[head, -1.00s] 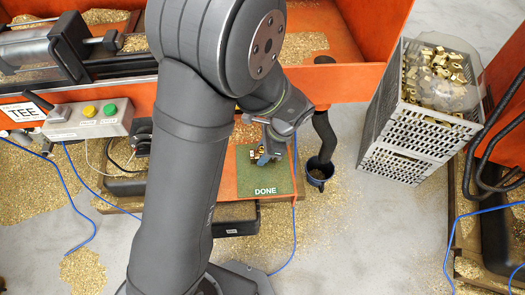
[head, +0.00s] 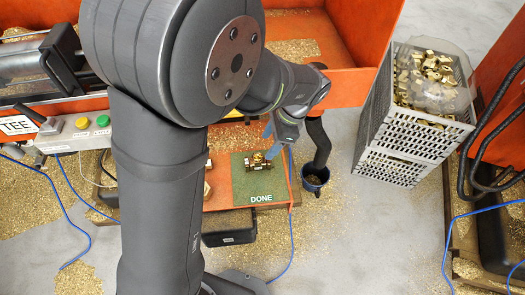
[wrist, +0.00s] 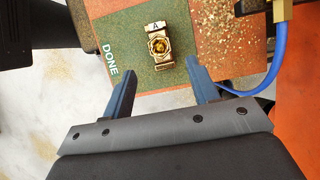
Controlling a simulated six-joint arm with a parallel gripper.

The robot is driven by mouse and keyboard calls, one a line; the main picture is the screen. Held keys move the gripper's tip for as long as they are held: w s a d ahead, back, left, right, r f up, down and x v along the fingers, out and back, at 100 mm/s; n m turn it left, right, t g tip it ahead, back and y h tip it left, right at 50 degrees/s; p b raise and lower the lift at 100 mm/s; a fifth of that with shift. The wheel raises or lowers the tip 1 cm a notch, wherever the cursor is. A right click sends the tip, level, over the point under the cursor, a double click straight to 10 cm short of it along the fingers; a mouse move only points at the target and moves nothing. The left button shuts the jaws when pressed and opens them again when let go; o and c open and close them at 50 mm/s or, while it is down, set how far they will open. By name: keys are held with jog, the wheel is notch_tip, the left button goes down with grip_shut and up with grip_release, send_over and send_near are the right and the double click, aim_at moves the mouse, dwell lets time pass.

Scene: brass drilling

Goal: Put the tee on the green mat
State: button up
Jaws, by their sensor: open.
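The brass tee (head: 258,162) sits on the green mat (head: 268,187), which is marked DONE, toward its upper part. In the wrist view the tee (wrist: 159,42) stands alone on the mat (wrist: 130,62), with a hexagonal opening facing the camera and a letter A on one end. My gripper (head: 272,142) is above and behind the tee in the head view. In the wrist view my gripper (wrist: 157,72) has its two blue fingers wide apart, with nothing between the tips. The tee lies beyond the fingertips, apart from them.
A dark blue cup (head: 314,177) with a hose in it stands right of the mat. A grey crate (head: 405,130) of brass pieces stands farther right. An orange-walled machine (head: 345,50) is behind. Brass chips litter the floor. A blue hose (wrist: 262,75) runs near my fingers.

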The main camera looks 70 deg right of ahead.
aim_at(258, 157)
jog(key=v, duration=0.2)
jog(key=shift+s+r, duration=0.15)
jog(key=shift+r, duration=0.15)
jog(key=x, duration=1.2)
jog(key=shift+d+r, duration=0.1)
jog(key=shift+r, duration=1.5)
